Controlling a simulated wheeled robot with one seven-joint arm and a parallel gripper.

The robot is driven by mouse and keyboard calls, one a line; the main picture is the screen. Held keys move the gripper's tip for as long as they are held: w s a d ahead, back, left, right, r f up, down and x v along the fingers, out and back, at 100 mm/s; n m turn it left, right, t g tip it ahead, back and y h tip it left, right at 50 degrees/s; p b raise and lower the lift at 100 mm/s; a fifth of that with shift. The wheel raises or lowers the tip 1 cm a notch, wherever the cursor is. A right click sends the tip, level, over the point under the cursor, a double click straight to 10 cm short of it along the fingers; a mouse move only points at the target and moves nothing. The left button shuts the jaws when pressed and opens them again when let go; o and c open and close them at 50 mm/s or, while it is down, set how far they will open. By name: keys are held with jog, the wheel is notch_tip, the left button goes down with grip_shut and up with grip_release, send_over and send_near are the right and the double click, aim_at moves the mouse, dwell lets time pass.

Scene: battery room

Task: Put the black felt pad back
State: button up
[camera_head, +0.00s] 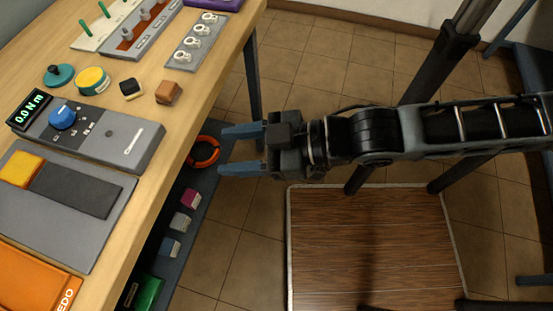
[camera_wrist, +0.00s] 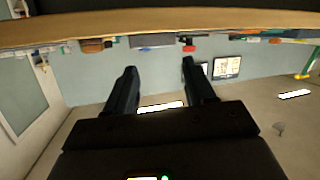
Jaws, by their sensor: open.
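A small black block (camera_head: 131,89) with a pale lower edge lies on the wooden table, between a yellow round tin and a brown block. A flat, dark rectangle (camera_head: 75,190) lies on a grey tray (camera_head: 75,237), right of a yellow block (camera_head: 21,169). I cannot tell for sure which dark piece is the felt pad. My gripper (camera_head: 227,151) is open and empty, out beyond the table's right edge, apart from both. In the wrist view its two fingers (camera_wrist: 159,80) are spread with nothing between them; neither dark piece can be made out there.
A grey torque meter (camera_head: 95,135) stands between the tray and the small blocks. A yellow tin (camera_head: 93,80), a brown block (camera_head: 168,92) and tool racks sit farther back. A lower shelf (camera_head: 187,205) holds an orange ring and small blocks.

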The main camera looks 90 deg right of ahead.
jog(key=s+a+r+m, duration=0.1)
jog(key=s+a+r, duration=0.1)
jog(key=s+a, duration=0.2)
jog(key=shift+s+r+y, duration=0.25)
jog(key=shift+s+y, duration=0.05)
jog(key=shift+s, duration=0.75)
